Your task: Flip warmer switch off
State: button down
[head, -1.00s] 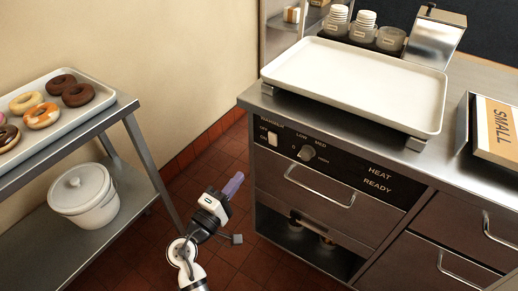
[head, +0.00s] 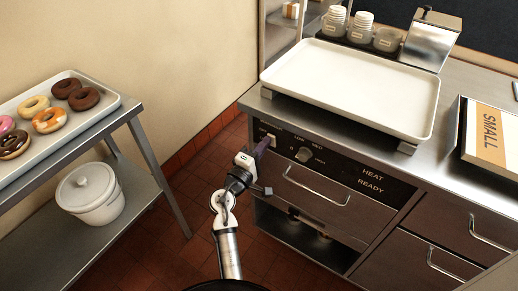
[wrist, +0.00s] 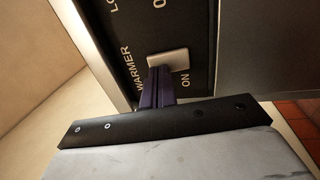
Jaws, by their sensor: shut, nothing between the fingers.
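The warmer switch is a white rocker in the black panel (head: 335,166), between its OFF and ON labels. In the wrist view the switch (wrist: 168,62) sits next to the word ON, with the word WARMER beside it. My gripper (head: 262,146) is shut and empty, its dark purple fingers pointing at the panel's left end. In the wrist view the fingertips (wrist: 158,74) overlap the near edge of the switch. I cannot tell whether they touch it. In the head view my gripper hides much of the switch.
A round knob (head: 304,154) is right of the switch. A drawer handle (head: 316,190) juts out below the panel. A white tray (head: 350,86) lies on the counter above. A steel cart (head: 142,150) with donuts stands left, with open floor between.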

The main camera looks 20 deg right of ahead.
jog(key=shift+r, duration=0.1)
jog(key=shift+w+d+p, duration=0.15)
jog(key=shift+p, duration=0.8)
